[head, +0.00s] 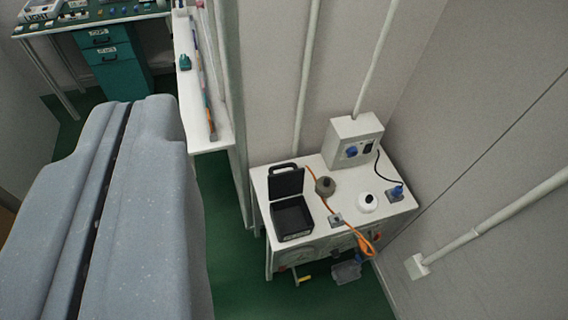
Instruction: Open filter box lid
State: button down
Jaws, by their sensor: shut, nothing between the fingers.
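A black box (293,236), which looks like the filter box, sits on the white table at the lower middle right. Its lid (286,184) stands raised at the back edge, with a handle loop at the top. The inside of the box is visible and looks dark and empty. My gripper (133,104) fills the lower left as two large grey fingers, shut together with a thin dark seam between them. It is empty and well to the left of the box, nearer the camera, and touches nothing visible.
The white table (335,180) also bears a grey-brown round pot (325,186), a white pot (367,202), an orange cable (324,190) and a socket box (354,142). A narrow shelf (205,140) and wall edge stand between gripper and table. Green floor is open below.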

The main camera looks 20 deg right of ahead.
aim_at(282, 185)
jog(key=i, duration=1)
